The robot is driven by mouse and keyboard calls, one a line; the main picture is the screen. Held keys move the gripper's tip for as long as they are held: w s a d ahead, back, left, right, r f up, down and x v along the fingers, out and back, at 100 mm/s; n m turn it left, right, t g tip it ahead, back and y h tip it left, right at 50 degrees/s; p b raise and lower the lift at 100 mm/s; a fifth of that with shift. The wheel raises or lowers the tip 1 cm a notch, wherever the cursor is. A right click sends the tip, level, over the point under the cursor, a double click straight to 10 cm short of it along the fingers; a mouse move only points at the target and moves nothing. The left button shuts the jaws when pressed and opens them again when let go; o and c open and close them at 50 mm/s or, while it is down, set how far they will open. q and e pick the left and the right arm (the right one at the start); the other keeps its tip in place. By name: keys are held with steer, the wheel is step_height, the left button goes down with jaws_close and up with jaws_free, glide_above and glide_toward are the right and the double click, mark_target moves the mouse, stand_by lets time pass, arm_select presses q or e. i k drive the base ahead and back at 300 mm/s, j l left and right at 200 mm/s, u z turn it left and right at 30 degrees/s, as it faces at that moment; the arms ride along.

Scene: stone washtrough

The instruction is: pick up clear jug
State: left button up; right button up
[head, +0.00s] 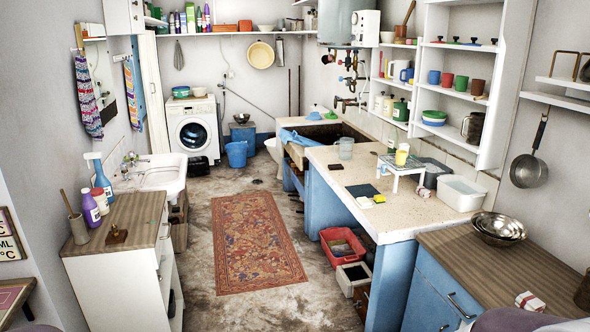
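A clear jug (344,148), greyish and see-through, stands upright on the pale speckled counter (310,168), near its far end beside the stone trough (322,130). It is small in the view and its handle is hard to make out. Nothing touches it that I can see. A second see-through vessel, a dark-tinted glass jug (473,127), stands on the lowest wall shelf at the right. Neither of my grippers is in view.
A small white rack (401,169) with a yellow cup and a white tub (461,193) stand on the counter. A red crate (342,246) and a white bin (353,279) sit on the floor by its front. The patterned rug (254,242) lies on open floor.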

mark_target(345, 146)
steer(key=i, duration=1.25)
steer(key=i+u, duration=0.1)
steer(key=i, duration=1.2)
steer(key=i+l+u, duration=0.1)
steer(key=i, duration=1.15)
steer(key=i+z, duration=0.25)
steer(key=i, duration=0.2)
steer(key=i+z, duration=0.2)
steer(key=i, duration=0.3)
steer(key=i+z, duration=0.25)
steer(key=i, duration=0.25)
steer(key=i+j+z, duration=0.25)
steer(key=i, duration=0.2)
steer(key=i+j+z, duration=0.25)
steer(key=i, duration=0.2)
